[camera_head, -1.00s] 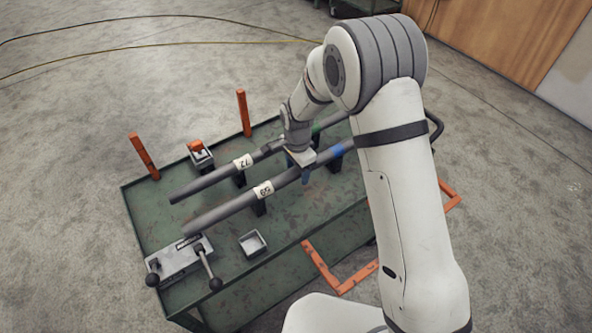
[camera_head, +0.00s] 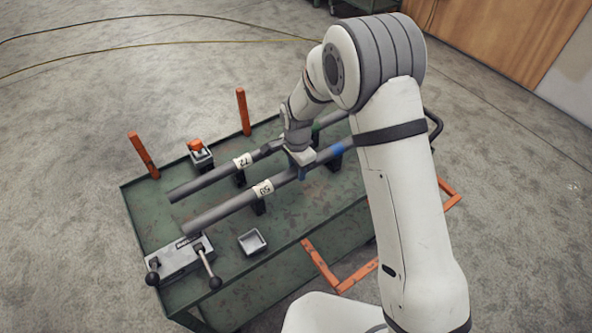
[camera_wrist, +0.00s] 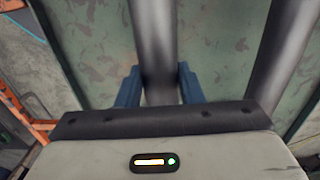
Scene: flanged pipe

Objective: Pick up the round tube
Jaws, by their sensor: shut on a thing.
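Two long grey round tubes lie side by side above the green table. The nearer tube (camera_head: 221,211) has a white number label and a blue band at its right part. The farther tube (camera_head: 205,183) has a label that looks like 72 and a green band. My gripper (camera_head: 303,174) is shut on the nearer tube, left of its blue band. In the wrist view this tube (camera_wrist: 156,45) runs between the blue fingers, and the farther tube (camera_wrist: 289,50) passes to the right, outside them. The contact itself is partly hidden by my gripper's body.
The green table (camera_head: 300,224) carries dark supports under the tubes. Two orange posts (camera_head: 243,112) stand at its far side, near an orange-topped block (camera_head: 199,151). A clamp-like fixture with black knobs (camera_head: 180,258) and a small grey tray (camera_head: 252,242) are at the front left.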

